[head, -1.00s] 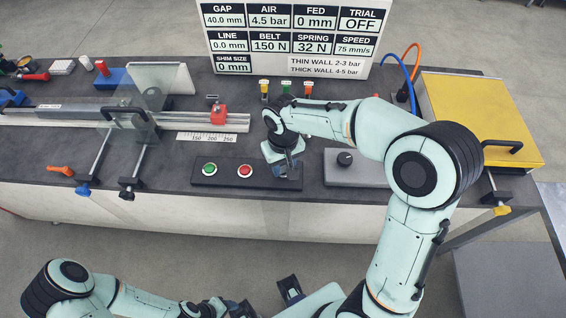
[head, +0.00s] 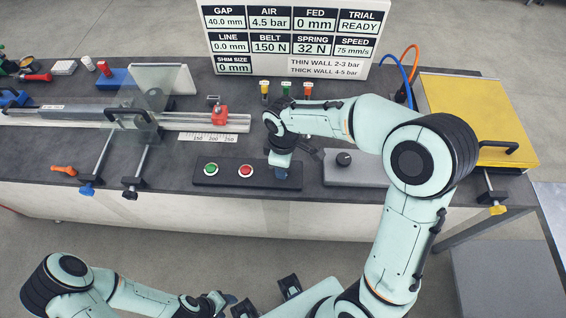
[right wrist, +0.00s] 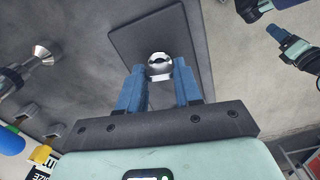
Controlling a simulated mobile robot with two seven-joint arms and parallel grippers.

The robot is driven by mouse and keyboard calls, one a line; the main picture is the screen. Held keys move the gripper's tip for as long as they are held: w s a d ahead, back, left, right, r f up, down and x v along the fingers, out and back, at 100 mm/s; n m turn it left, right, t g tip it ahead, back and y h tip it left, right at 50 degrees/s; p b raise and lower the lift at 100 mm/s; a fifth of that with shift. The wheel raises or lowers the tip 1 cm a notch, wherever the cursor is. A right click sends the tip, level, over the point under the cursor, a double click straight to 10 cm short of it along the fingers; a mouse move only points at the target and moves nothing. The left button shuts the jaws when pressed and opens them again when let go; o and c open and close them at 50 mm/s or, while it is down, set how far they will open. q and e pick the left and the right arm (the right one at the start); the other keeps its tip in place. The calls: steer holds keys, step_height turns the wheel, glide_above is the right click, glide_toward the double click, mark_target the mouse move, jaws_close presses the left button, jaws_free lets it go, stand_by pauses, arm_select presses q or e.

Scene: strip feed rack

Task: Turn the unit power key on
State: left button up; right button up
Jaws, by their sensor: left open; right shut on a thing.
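The power key switch (right wrist: 160,66) shows in the right wrist view as a round silver part on a dark panel, between the blue fingertips of my right gripper (right wrist: 160,82). My right gripper is shut on the key. In the head view my right gripper (head: 281,176) points down at the right end of the dark button panel (head: 225,182) and hides the key. The TRIAL field on the display board (head: 358,24) reads READY. My left gripper (head: 266,299) is open and empty, low in front of the bench.
A green button (head: 211,169) and a red button (head: 246,170) are on the panel left of my right gripper. A grey box with a black knob (head: 344,158) is close on the right. Three small coloured valves (head: 286,88) stand behind.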

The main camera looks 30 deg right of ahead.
arm_select(q)
steer(key=shift+w+r, duration=0.15)
steer(key=shift+r, duration=0.1)
arm_select(e)
steer(key=shift+n, duration=1)
steer(key=o, duration=1)
steer(key=shift+o, duration=0.2)
arm_select(q)
steer(key=shift+w+r+p, duration=0.35)
steer(key=shift+r+p, duration=0.15)
steer(key=shift+r, duration=0.05)
steer(key=shift+w+r+p, duration=0.3)
steer(key=shift+r+p, duration=0.2)
arm_select(e)
step_height(320, 180, up, 14)
steer(key=shift+f, duration=0.25)
